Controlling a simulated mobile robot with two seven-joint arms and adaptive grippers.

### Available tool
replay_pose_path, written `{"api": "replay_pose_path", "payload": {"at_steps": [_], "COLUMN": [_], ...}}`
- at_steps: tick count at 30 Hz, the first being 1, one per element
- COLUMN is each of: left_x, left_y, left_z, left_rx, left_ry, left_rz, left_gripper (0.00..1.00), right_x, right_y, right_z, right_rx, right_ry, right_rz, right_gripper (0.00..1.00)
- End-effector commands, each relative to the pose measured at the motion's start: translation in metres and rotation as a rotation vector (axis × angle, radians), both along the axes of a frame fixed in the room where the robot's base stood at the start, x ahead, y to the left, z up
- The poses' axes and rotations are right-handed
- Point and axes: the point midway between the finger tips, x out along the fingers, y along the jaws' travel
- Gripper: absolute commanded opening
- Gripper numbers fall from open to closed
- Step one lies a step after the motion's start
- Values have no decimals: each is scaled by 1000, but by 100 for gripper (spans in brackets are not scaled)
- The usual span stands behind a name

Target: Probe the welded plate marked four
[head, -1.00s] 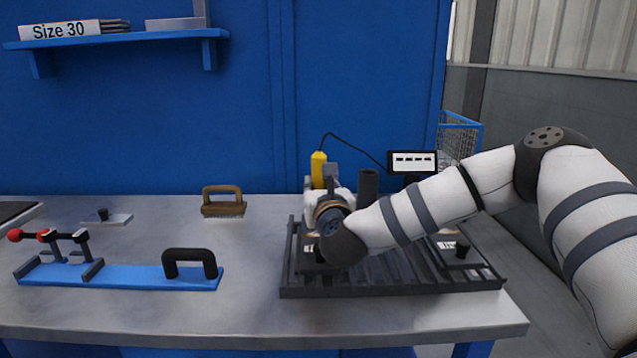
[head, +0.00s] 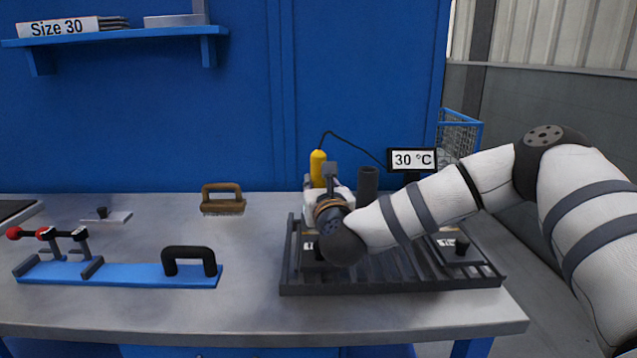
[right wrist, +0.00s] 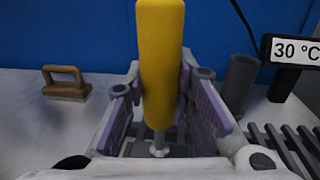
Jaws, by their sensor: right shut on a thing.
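My right gripper (head: 328,190) is over the left part of the dark slatted rack (head: 390,290). In the right wrist view its two pads are shut on the yellow probe (right wrist: 161,60), which is upright with its metal stem pointing down. The probe (head: 318,168) also shows in the head view, with a black cable. A display (head: 412,160) reads 30 °C. One plate (head: 310,249) lies at the rack's left, partly behind my wrist; another (head: 460,249) lies at its right. Their marks are not readable. The probe tip's contact is hidden. My left gripper is out of view.
A dark cylinder (head: 367,184) stands behind the rack. A brush with a brown handle (head: 223,198), a blue fixture (head: 135,275) with a black handle and a small plate with a knob (head: 106,216) lie left. The front middle of the bench is clear.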

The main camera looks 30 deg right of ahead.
Motion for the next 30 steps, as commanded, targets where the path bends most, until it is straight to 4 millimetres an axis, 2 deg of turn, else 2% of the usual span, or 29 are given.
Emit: {"api": "replay_pose_path", "payload": {"at_steps": [3, 21, 30], "left_x": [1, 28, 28], "left_y": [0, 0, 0], "left_z": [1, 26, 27], "left_rx": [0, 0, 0], "left_ry": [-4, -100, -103], "left_rz": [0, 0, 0], "left_gripper": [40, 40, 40], "right_x": [0, -1, 0], "right_y": [0, 0, 0], "right_z": [2, 69, 70], "right_rx": [0, 0, 0], "right_ry": [0, -8, 0], "right_rz": [0, 0, 0], "right_gripper": [0, 0, 0]}}
